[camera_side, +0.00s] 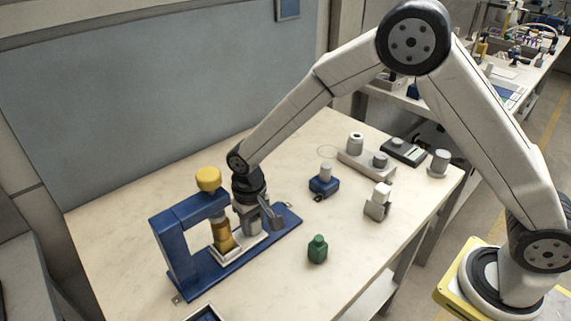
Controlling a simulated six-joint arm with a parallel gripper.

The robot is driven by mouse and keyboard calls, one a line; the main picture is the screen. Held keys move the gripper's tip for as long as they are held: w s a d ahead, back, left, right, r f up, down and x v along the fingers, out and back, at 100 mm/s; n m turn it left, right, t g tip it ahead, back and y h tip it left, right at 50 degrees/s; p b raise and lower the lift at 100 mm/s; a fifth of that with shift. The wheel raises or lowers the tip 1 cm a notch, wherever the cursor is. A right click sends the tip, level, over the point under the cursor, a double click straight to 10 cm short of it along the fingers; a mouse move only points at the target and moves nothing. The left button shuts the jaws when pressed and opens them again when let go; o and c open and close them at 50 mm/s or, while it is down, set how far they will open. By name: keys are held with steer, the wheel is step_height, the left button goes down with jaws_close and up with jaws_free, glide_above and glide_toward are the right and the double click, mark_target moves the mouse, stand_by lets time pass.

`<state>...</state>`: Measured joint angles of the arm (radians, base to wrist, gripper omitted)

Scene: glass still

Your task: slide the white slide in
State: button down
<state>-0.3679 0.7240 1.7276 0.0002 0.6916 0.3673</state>
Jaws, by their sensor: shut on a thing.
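A blue stand (181,245) with an upright, an overhanging arm and a long base plate is at the left of the table. A yellow knob (208,178) tops its arm, and a brass cylinder (222,235) hangs below it. The white slide (246,246) lies low on the base plate, by the foot of the cylinder. My gripper (255,218) reaches down just right of the cylinder and is shut on a part of the slide. The fingers hide most of the grip, and I cannot tell how far in the slide sits.
A green bottle (318,249) stands right of the base plate. Behind it are a blue block with a grey peg (324,182) and a grey holder with a white piece (377,205). Grey fixtures (366,162) stand at the back right.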

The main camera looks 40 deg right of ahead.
steer(key=shift+a, duration=0.55)
steer(key=shift+c, duration=1.4)
jaws_free()
steer(key=shift+r, duration=0.1)
steer(key=shift+r, duration=3.85)
